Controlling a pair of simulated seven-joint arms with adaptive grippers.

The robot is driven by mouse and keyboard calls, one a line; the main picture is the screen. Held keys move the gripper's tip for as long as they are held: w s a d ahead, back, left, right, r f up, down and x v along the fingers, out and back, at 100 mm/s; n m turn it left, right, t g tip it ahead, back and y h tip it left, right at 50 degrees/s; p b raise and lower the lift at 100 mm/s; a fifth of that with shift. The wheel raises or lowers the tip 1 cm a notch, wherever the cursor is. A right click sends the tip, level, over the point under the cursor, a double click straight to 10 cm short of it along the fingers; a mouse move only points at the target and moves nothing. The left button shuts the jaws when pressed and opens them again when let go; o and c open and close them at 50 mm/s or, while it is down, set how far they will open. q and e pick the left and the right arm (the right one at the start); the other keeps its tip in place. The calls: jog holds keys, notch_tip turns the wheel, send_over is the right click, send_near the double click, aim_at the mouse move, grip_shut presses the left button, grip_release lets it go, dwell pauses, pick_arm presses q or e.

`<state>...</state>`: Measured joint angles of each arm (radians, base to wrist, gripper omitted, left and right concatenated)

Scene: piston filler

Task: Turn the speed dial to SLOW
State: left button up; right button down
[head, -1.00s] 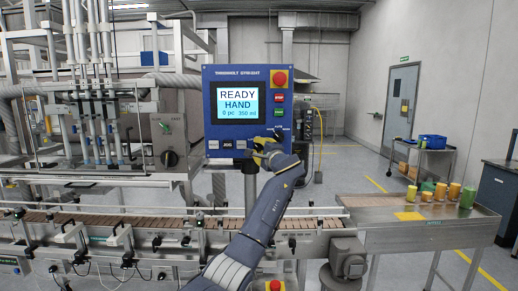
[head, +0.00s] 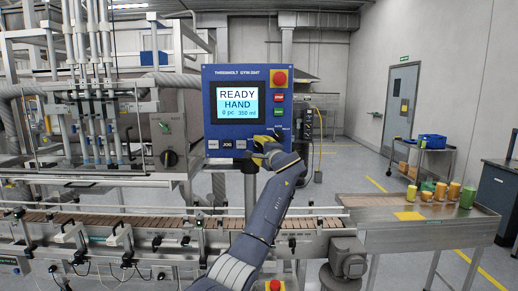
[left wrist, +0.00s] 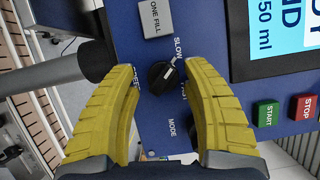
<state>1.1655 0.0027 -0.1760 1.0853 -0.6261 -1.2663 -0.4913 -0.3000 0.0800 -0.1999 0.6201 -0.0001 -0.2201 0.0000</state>
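The black speed dial (left wrist: 163,77) sits on the blue panel in the left wrist view. A pale mark on it points to the upper right of that picture, near the word SLOW (left wrist: 179,48); the exact setting is unclear. The label on the dial's other side is mostly hidden by a finger. My left gripper (left wrist: 160,73) is open, its yellow fingers on either side of the dial with gaps showing. In the head view my left gripper (head: 266,140) is at the panel's lower right and hides the dial. My right gripper is out of view.
The control panel (head: 212,85) also carries the ONE FILL button (left wrist: 155,18), green START button (left wrist: 266,114), red STOP button (left wrist: 303,107) and screen (head: 238,103). The conveyor (head: 110,226) runs below the panel.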

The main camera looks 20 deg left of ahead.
pick_arm(q)
jog(key=shift+o, duration=0.4)
jog(key=shift+s+r, duration=0.15)
jog(key=v, duration=1.1)
jog(key=shift+s+d, duration=0.25)
jog(key=shift+d, duration=0.1)
